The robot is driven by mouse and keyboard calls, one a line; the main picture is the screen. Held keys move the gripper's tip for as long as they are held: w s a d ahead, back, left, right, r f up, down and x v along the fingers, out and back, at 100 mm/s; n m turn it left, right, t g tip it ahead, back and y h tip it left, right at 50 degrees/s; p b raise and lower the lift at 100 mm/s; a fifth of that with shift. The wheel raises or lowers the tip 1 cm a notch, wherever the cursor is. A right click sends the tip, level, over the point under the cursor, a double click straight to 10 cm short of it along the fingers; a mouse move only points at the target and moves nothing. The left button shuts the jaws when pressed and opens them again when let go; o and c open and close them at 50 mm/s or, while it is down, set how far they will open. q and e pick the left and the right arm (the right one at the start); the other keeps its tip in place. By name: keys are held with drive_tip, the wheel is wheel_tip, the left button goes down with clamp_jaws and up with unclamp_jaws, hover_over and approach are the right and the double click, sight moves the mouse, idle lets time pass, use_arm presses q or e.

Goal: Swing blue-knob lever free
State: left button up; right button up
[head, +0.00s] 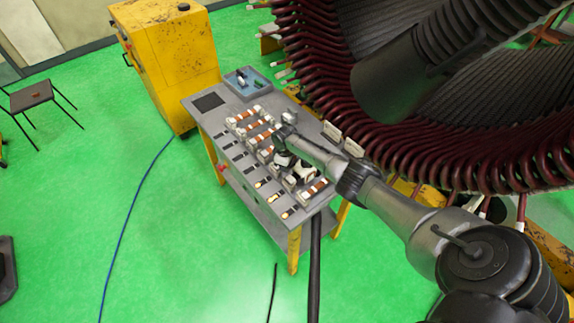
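No lever with a blue knob can be made out in the head view. My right arm comes in from the lower right and reaches over the grey workbench (196,105). My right gripper (285,134) is at the far end of that arm, low over the rows of small parts. It is too small and too mixed in with the parts to tell whether it is open or shut, or whether it touches anything. My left gripper is not in view.
The bench holds several white-and-copper pieces (257,127) in rows and a blue tray (240,90). A large stator with dark red coils (420,150) overhangs at the right. A yellow cabinet (170,55) stands behind. Green floor (80,190) is open at left.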

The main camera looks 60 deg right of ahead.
idle(0.5)
drive_tip(key=o, duration=0.9)
drive_tip(key=shift+r, duration=0.45)
drive_tip(key=r, duration=1.3)
drive_tip(key=shift+a+p, duration=0.35)
drive_tip(key=shift+p, duration=0.05)
